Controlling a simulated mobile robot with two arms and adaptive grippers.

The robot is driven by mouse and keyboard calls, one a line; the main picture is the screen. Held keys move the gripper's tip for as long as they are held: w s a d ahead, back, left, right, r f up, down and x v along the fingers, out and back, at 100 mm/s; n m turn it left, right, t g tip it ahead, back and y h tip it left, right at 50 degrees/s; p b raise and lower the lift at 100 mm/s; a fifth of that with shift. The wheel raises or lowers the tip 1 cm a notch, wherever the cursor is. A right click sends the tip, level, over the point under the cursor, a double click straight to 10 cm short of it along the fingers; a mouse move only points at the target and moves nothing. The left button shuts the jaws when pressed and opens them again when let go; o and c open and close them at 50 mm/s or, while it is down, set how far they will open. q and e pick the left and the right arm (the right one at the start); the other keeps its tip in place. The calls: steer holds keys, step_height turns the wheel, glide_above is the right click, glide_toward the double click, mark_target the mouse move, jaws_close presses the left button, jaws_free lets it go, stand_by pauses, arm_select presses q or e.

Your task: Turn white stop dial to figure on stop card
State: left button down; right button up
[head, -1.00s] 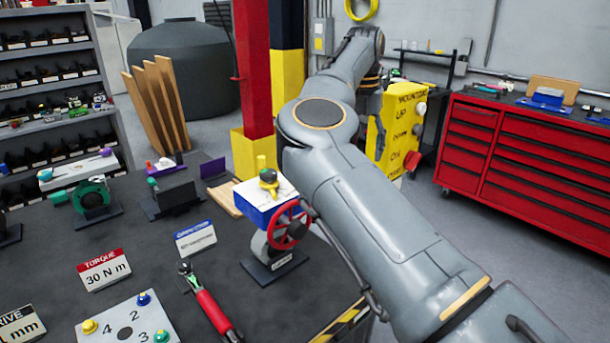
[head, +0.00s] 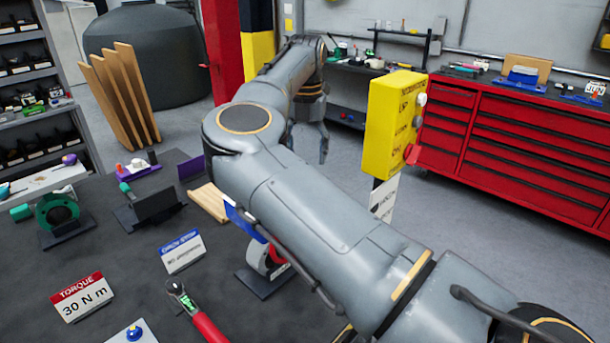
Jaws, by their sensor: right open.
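The stop card (head: 183,252), white with a blue header, stands on the dark table at centre-left; its small figure is too blurred to read. The valve actuator with its red handwheel (head: 275,257) is mostly hidden behind my right arm; a bit of its blue body (head: 243,220) shows. I cannot make out a white stop dial on it. My right gripper (head: 308,143) is open and empty, fingers down, beyond the table and left of the yellow box. It is well away from the actuator. My left gripper is not in view.
A yellow box (head: 393,125) on a post carries a white knob (head: 421,99) and a red one. A torque card (head: 82,297), a red-handled wrench (head: 207,326) and a green valve part (head: 58,212) are on the table. A red drawer cabinet (head: 530,145) stands right.

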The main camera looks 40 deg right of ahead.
steer(key=f, duration=0.2)
steer(key=f+p, duration=0.1)
steer(key=shift+w+f, duration=0.25)
steer(key=shift+f, duration=0.1)
step_height(320, 180, down, 3)
steer(key=shift+f+p, duration=0.2)
steer(key=shift+p, duration=0.35)
steer(key=shift+f, duration=0.5)
steer(key=shift+c, duration=0.5)
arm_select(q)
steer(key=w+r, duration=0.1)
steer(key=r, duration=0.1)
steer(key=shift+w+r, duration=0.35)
arm_select(e)
steer(key=c, duration=1.1)
